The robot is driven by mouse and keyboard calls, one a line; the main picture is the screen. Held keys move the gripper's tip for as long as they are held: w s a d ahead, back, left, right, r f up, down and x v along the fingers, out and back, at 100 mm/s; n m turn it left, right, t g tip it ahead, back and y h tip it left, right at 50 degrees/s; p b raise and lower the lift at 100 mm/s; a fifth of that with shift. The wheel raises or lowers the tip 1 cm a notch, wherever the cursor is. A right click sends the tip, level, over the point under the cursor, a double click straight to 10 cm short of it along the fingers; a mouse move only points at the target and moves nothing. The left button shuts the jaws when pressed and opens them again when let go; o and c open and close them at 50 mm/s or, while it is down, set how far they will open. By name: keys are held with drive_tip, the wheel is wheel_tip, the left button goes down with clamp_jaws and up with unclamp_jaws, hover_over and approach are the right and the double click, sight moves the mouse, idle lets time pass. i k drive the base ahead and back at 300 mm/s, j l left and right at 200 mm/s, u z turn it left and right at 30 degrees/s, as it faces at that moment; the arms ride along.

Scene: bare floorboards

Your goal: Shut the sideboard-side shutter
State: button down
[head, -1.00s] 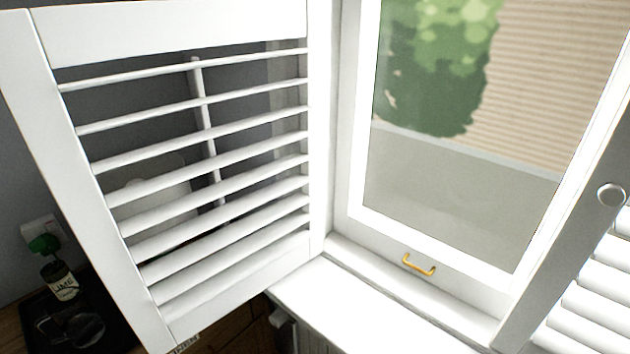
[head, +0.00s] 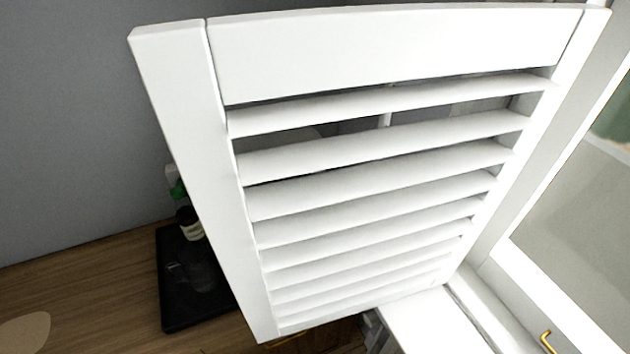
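The white louvred shutter (head: 390,55) on the sideboard side fills the middle of the head view. It stands open, swung out from the window (head: 560,230) at the right. Its free edge (head: 190,150) is toward the left and its hinge side is against the window frame. Its slats are tilted, with dark gaps showing between the upper ones. A wooden top (head: 85,270), which looks like the sideboard, lies beyond and below its free edge. My gripper is not in view.
A black tray (head: 170,285) on the wooden top holds a dark bottle (head: 190,223) and a glass jug, close behind the free edge. A white sill (head: 425,320) runs below the window. A brass handle (head: 546,342) is at the lower right.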

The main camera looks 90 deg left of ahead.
sight(337, 244)
drive_tip(key=i+u, duration=0.1)
drive_tip(key=u, duration=1.4)
